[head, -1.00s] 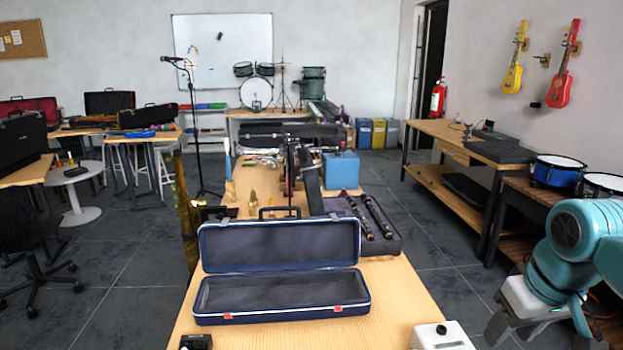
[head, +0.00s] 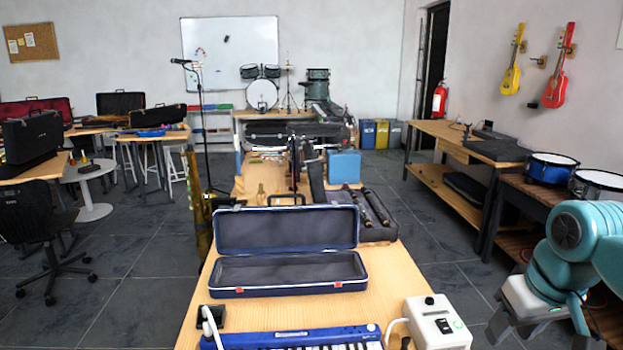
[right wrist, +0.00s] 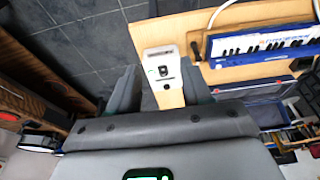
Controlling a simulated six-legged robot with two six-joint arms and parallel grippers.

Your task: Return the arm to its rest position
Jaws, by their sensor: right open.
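My right gripper (head: 538,328) hangs at the right of the head view, beside the table and over the floor. It also shows in the right wrist view (right wrist: 158,72), with its two grey fingers apart and nothing between them. Beyond the fingers in that view is a white box with a dark switch (right wrist: 162,68) on the table. My left arm and gripper are not in view.
An open blue case (head: 290,273) lies on the wooden table (head: 400,275). A blue keyboard (head: 290,338) and the white box (head: 437,322) sit at its near edge. Drums (head: 550,170) stand on a bench at right. Tiled floor lies between table and bench.

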